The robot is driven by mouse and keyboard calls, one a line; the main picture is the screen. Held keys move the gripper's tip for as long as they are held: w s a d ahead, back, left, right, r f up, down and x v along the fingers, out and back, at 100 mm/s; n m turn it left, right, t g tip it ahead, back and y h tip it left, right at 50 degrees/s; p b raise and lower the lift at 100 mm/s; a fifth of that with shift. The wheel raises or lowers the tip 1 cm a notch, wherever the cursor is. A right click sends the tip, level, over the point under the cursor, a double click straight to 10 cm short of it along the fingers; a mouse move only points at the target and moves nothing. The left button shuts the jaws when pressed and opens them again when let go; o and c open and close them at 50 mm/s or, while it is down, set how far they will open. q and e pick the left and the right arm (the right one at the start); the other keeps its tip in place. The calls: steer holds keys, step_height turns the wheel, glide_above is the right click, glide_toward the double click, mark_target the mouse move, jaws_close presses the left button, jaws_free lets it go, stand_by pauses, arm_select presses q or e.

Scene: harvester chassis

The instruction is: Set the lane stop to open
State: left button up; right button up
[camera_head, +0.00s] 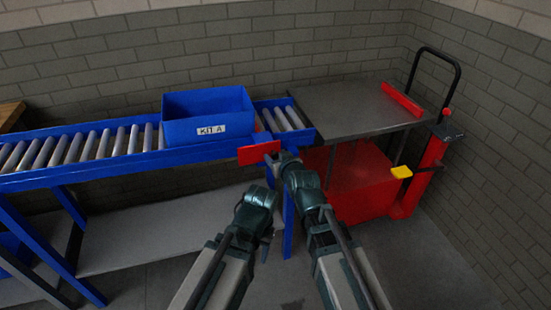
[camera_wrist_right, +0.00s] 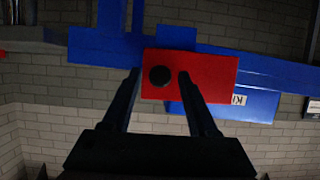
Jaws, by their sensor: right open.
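The lane stop is a red plate (camera_head: 258,153) on the front of the blue roller conveyor (camera_head: 100,162), at its right end. In the right wrist view the red plate (camera_wrist_right: 215,78) carries a round black knob (camera_wrist_right: 160,76). My right gripper (camera_head: 276,160) is at the plate's right end. In its wrist view the open fingers lie on either side of the knob, with no clear contact. My left gripper (camera_head: 266,238) hangs lower, in front of the conveyor and away from the plate; its fingers are too unclear to tell their state.
A blue bin (camera_head: 208,134) labelled KIT A sits on the rollers just left of the red plate. A red cart (camera_head: 345,180) with a grey top (camera_head: 350,106) adjoins the conveyor's right end. A blue conveyor leg (camera_head: 288,222) stands near my arms. Floor at lower right is clear.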

jaws_close()
stand_by(0.3)
stand_by(1.2)
